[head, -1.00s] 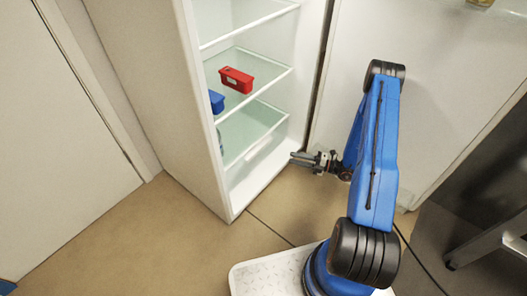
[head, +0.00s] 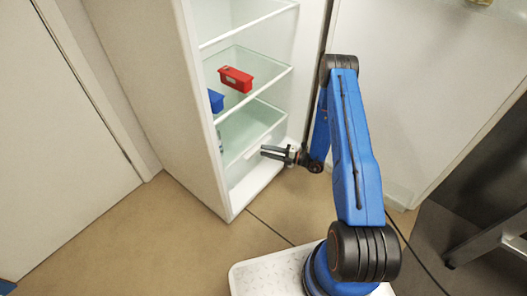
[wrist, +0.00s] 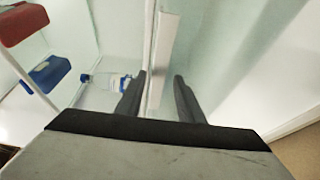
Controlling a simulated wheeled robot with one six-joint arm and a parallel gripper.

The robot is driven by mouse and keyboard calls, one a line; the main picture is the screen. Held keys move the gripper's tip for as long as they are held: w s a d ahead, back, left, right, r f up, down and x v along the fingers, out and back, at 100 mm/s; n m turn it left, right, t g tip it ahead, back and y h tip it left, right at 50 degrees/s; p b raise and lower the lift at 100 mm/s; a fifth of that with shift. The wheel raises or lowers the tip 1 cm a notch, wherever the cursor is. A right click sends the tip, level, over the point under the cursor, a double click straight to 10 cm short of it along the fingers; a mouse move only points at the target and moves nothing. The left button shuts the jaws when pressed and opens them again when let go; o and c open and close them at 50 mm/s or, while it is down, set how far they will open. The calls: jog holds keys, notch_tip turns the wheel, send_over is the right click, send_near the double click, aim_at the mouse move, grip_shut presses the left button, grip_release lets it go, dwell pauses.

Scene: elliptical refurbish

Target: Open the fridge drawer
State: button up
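The fridge drawer (head: 242,150) is the pale, see-through bin at the bottom of the open white fridge. It appears shut, below the lowest glass shelf. My gripper (head: 263,152) is at the drawer's front, pointing left into the fridge opening. In the wrist view my gripper (wrist: 159,78) has its two dark fingers apart. The drawer's white front edge with a pale handle strip (wrist: 167,40) runs between them in the picture. I cannot tell whether the fingers touch it. A clear bottle with a blue label (wrist: 104,80) shows through the drawer, beside the left finger.
The open fridge door (head: 420,90) stands to the right of my arm. The fridge's left side wall (head: 165,100) bounds the opening. Floor (head: 190,215) in front is clear.

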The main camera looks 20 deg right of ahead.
jog(key=shift+x, duration=0.9)
grip_shut()
jog(key=shift+s, duration=0.15)
jog(key=s+d, duration=1.1)
jog(key=s, duration=0.4)
jog(key=shift+s+d, duration=0.2)
jog(key=shift+s, duration=0.15)
jog(key=shift+f, duration=0.1)
grip_release()
jog(key=shift+d+f, duration=0.1)
